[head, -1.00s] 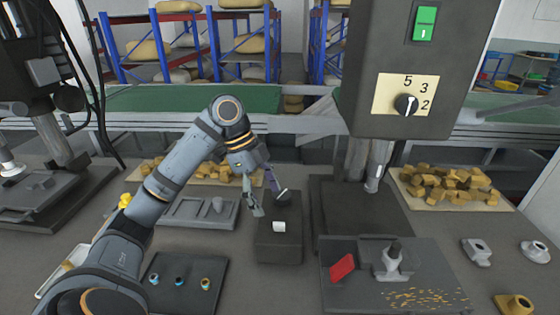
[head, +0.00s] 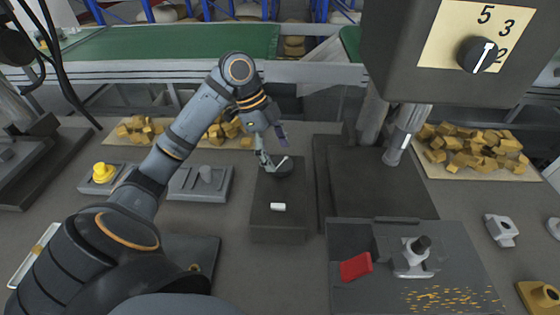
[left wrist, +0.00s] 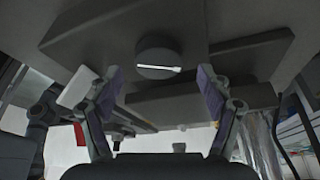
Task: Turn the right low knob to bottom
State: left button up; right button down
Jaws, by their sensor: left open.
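A low dark box (head: 277,222) stands in the middle of the bench. On its top is a round dark knob (head: 284,169) with a white pointer line, and a small white piece lies nearer its front. My left gripper (head: 272,150) is open just above and beside this knob. In the left wrist view the knob (left wrist: 160,71) shows beyond and between the open fingertips (left wrist: 160,80), with its white pointer toward the right. I cannot tell whether a finger touches it. My right gripper is not in view.
A machine head (head: 430,75) overhangs at the upper right, with a numbered knob (head: 478,55). A red block (head: 355,266) and a small fixture (head: 413,258) sit on a plate at the right. Yellow chunks (head: 470,148) lie on trays behind. A yellow knob (head: 102,171) is at left.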

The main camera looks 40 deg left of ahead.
aim_at(284, 164)
pick_arm(q)
jog(key=shift+x, duration=1)
jog(key=shift+d+f, duration=0.2)
jog(key=shift+f, duration=0.05)
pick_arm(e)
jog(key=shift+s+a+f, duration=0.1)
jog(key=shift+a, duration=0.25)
